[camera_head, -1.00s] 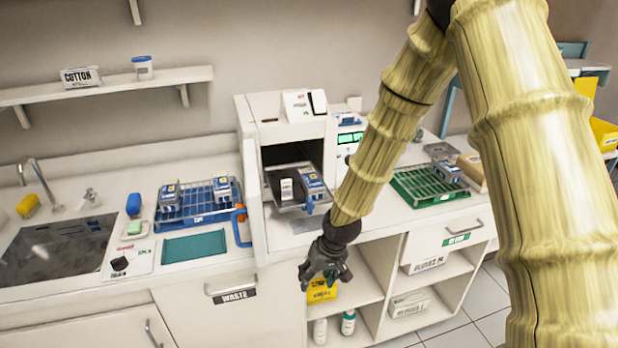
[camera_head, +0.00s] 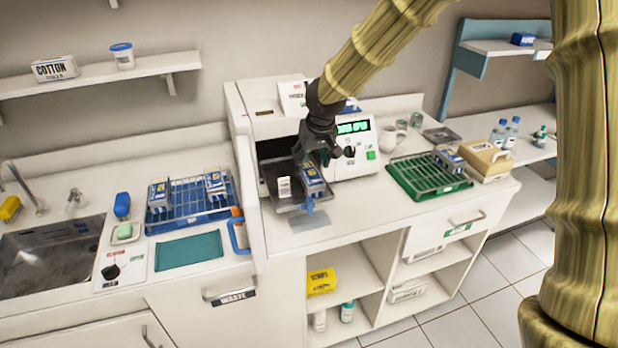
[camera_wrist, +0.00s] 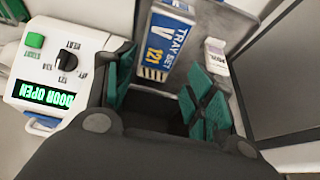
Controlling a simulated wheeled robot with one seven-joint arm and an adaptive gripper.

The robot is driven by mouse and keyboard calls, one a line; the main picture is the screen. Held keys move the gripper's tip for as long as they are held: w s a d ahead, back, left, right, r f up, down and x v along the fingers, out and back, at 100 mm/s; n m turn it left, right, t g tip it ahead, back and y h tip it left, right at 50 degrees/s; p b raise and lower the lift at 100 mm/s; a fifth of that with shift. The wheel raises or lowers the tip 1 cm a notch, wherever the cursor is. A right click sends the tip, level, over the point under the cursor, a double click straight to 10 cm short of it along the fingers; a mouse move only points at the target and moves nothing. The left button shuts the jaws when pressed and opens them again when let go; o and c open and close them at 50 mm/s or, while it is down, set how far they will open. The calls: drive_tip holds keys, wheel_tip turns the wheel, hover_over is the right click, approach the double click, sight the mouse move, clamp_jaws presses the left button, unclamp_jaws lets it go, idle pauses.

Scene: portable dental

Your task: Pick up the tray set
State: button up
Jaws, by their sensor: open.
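A blue and white tray set (camera_head: 313,181), labelled "TRAY SET 121", lies on the pulled-out metal tray (camera_head: 288,203) of the white sterilizer (camera_head: 245,110). It also shows in the wrist view (camera_wrist: 167,42). My gripper (camera_head: 314,160) is above the tray set, pointing down, and partly covers it in the head view. In the wrist view my gripper (camera_wrist: 160,95) is open, with green finger pads on either side and the tray set's label between and beyond them. I cannot tell whether the fingers touch it.
A small white item (camera_head: 284,187) lies left of the tray set. The sterilizer panel (camera_wrist: 60,75) reads "DOOR OPEN". A blue rack (camera_head: 188,212) on the left holds similar packs. A green rack (camera_head: 428,180) on the right has packs at its far end.

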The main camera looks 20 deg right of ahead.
sight(310, 174)
drive_tip(key=shift+x, duration=1)
drive_tip(key=shift+s+p+x, duration=0.1)
drive_tip(key=shift+p+x, duration=0.35)
drive_tip(key=shift+x, duration=0.55)
drive_tip(key=shift+s+p+x, duration=0.15)
drive_tip(key=shift+p+x, duration=0.3)
drive_tip(key=shift+x, duration=1.45)
drive_tip(key=shift+d, duration=0.15)
drive_tip(key=shift+f, duration=0.3)
drive_tip(key=c, duration=0.8)
